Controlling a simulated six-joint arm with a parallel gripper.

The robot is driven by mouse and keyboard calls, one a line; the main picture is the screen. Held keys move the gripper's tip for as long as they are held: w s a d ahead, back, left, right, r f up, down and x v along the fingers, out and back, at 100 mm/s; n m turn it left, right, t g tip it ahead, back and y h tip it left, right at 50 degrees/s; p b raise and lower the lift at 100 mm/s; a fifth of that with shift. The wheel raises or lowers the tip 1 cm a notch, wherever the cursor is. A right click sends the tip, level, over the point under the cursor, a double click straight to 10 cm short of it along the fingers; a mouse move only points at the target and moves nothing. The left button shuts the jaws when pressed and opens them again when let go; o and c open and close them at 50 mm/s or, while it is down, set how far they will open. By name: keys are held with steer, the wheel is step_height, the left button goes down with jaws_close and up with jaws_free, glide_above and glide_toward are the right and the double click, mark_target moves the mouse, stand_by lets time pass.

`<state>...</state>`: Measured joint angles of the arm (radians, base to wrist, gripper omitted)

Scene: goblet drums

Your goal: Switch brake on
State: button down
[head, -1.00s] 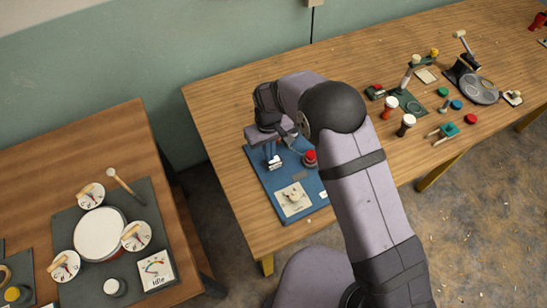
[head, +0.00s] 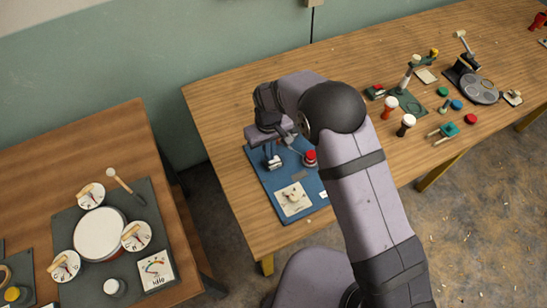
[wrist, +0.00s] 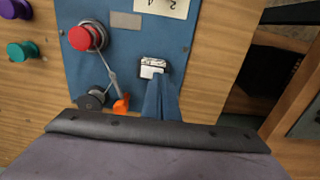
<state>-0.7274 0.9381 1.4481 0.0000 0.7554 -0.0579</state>
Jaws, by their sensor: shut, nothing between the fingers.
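A blue panel (head: 258,180) lies on the front left of the long wooden table. In the wrist view a black-and-white rocker-like switch (wrist: 152,68) sits on the panel (wrist: 145,45); no brake label is readable. My gripper (wrist: 156,82) is shut and empty, pointing down, its blue fingertips right at the near edge of the switch. Whether they touch it I cannot tell. In the head view my gripper (head: 270,158) is small and partly hides the switch.
A red knob (wrist: 80,38), a dark cylinder with a metal rod (wrist: 92,97) and an orange piece (wrist: 121,105) are left of my fingers. A white dial plate (head: 293,199) is on the panel's front. A gauge card (head: 156,270) lies on the left table.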

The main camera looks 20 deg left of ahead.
steer(key=shift+f+b, duration=0.55)
steer(key=shift+f, duration=0.3)
stand_by(0.6)
steer(key=shift+r, duration=0.2)
steer(key=shift+r+p, duration=2.4)
steer(key=shift+r, duration=0.95)
steer(key=shift+f, duration=0.1)
